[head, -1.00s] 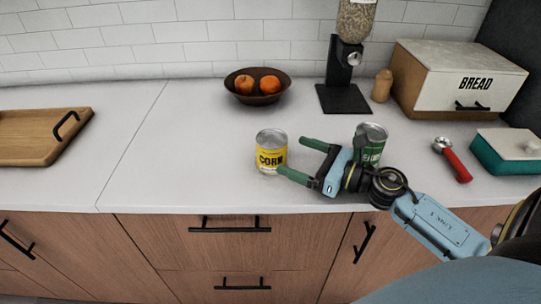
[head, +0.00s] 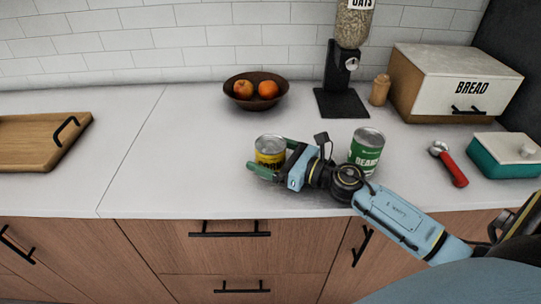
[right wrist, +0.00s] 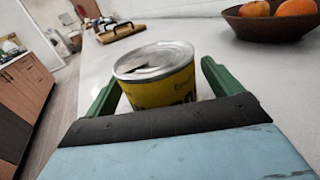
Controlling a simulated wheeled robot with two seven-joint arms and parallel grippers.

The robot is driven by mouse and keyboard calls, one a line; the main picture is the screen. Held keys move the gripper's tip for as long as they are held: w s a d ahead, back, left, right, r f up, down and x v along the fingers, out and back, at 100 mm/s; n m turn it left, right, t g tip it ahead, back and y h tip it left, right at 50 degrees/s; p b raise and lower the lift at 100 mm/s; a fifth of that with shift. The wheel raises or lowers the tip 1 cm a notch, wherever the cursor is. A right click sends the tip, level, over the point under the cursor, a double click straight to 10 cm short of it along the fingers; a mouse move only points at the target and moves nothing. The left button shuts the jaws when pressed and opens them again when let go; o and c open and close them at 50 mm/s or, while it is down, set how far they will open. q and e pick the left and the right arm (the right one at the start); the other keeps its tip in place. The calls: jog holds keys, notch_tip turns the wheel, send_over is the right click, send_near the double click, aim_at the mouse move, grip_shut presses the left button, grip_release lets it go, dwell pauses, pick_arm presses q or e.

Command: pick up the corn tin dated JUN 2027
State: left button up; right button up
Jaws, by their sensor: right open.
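The yellow corn tin (head: 268,148) stands upright on the counter, left of the green bean tin. My right gripper (head: 268,158) is open around it, with one green finger in front and the other behind. In the right wrist view the corn tin (right wrist: 158,80) sits between the two green fingers, with visible gaps at the sides. Its lid shows a dark mark that I cannot read as a date. Part of the label is hidden by the gripper. My left gripper is not in view.
The green beans tin (head: 366,150) stands just behind my right forearm. A fruit bowl (head: 240,98), a dispenser (head: 342,100), a red-handled tool (head: 452,167) and a teal dish (head: 492,158) are on the counter. The counter left of the corn tin is clear up to the wooden tray (head: 30,152).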

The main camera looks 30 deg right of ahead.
jog(key=c, duration=1.3)
jog(key=shift+r, duration=0.15)
